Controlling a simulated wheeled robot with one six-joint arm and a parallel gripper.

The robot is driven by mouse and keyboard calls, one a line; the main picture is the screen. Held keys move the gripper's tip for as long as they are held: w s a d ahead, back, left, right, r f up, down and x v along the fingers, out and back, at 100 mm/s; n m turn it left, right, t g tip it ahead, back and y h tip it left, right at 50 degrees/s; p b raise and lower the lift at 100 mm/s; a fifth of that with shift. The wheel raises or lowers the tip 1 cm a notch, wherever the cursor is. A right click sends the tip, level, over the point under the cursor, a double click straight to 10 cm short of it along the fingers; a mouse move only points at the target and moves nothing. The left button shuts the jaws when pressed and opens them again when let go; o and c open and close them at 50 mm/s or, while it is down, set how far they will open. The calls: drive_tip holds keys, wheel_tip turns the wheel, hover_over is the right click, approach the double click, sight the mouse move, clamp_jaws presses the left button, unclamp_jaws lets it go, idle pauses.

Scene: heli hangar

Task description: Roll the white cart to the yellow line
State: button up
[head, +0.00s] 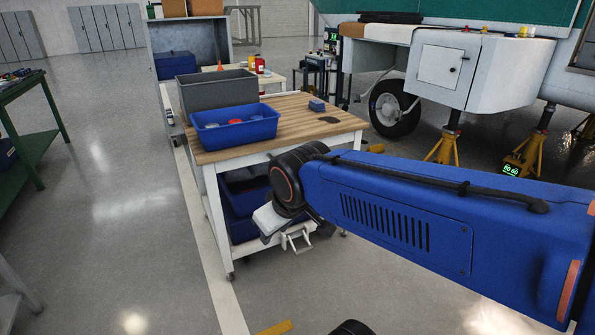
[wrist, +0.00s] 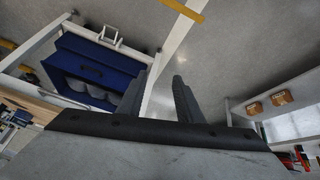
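The white cart (head: 214,205) stands left of centre in the head view, with a wooden top and casters. A small pale U-shaped handle (head: 297,241) shows near its front right corner, and also in the wrist view (wrist: 110,37). My gripper (wrist: 161,82) is open in the wrist view, fingers apart. A yellow strip (head: 275,327) lies on the floor at the bottom edge, and a yellow strip (wrist: 186,10) shows in the wrist view.
A grey bin (head: 215,90) and blue bin (head: 235,130) sit on the cart. A white floor line (head: 205,240) runs along its left. A green bench (head: 40,135) is at left. A helicopter (head: 465,70) on yellow jacks is at right. Floor in front looks clear.

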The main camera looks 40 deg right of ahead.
drive_tip(key=w+d+n+t+h, duration=0.4)
drive_tip(key=w+d+n, duration=0.2)
drive_tip(key=w+d, duration=1.2)
drive_tip(key=w+d+f+n+t, duration=0.1)
drive_tip(key=d+f+n+t, duration=0.15)
drive_tip(key=d, duration=0.25)
drive_tip(key=w+d+f+n+t+y, duration=0.1)
drive_tip(key=d+n, duration=0.2)
drive_tip(key=d, duration=0.3)
drive_tip(key=w+d+f+n+t, duration=0.1)
drive_tip(key=d+f+n+t, duration=0.15)
drive_tip(key=d, duration=0.25)
drive_tip(key=shift+n+y, duration=0.3)
drive_tip(key=shift+n, duration=0.1)
drive_tip(key=x, duration=1.7)
drive_tip(key=shift+d+r, duration=0.2)
drive_tip(key=shift+d, duration=0.05)
clamp_jaws()
